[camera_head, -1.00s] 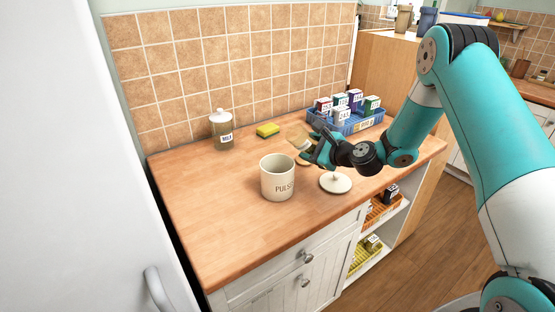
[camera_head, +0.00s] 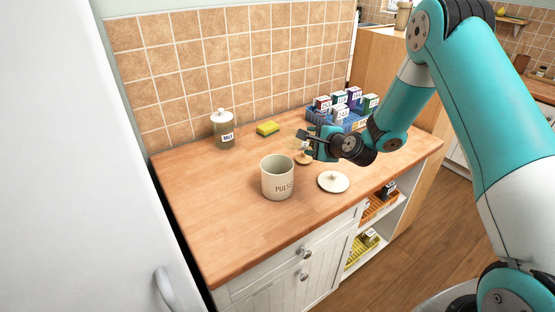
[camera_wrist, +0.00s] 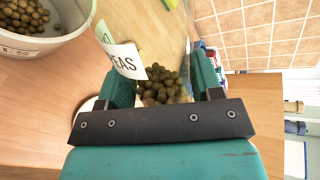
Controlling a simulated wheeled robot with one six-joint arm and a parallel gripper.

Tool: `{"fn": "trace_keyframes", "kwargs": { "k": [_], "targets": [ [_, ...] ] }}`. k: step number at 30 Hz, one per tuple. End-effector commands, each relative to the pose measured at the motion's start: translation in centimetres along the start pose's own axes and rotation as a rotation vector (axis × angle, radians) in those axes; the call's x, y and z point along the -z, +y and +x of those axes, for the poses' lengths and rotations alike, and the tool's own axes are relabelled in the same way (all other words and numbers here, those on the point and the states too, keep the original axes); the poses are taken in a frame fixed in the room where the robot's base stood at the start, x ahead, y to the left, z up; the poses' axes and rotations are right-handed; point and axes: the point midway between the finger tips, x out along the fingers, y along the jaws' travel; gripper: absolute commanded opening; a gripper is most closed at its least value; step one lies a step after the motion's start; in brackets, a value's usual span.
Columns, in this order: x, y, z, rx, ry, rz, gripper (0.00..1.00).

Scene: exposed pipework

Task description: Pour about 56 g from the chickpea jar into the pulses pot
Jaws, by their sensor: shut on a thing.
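The cream pulses pot (camera_head: 277,178) stands open and upright on the counter. In the wrist view, brown chickpeas lie inside the pot (camera_wrist: 48,44). My gripper (camera_head: 310,142) is shut on the clear chickpea jar (camera_head: 302,135), right of and behind the pot and apart from it. In the wrist view, the jar (camera_wrist: 125,60) sits between the fingers, with a label ending in "EAS" and chickpeas (camera_wrist: 160,86) in it. Its exact tilt is hard to tell, and the gripper hides part of it.
A cream lid (camera_head: 333,181) lies right of the pot. A small wooden lid (camera_head: 303,158) lies below the gripper. A labelled jar (camera_head: 222,130) and a yellow sponge (camera_head: 268,128) stand behind. A blue crate (camera_head: 350,122) of boxes is back right. The front left counter is clear.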

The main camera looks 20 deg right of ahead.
Motion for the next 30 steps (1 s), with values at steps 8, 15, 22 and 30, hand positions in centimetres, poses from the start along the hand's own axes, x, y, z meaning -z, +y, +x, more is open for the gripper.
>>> {"fn": "trace_keyframes", "kwargs": {
  "k": [8, 15, 22, 30],
  "targets": [
    [-2.0, -1.1, -0.5, 0.001, 0.053, -0.128, 0.22],
    [-2.5, -1.8, -0.7, 0.002, 0.104, -0.237, 0.22],
    [-2.7, -1.9, -0.8, 0.001, 0.135, -0.304, 0.22],
    [-2.8, -2.1, -0.8, 0.002, 0.141, -0.317, 0.22]
  ]
}}
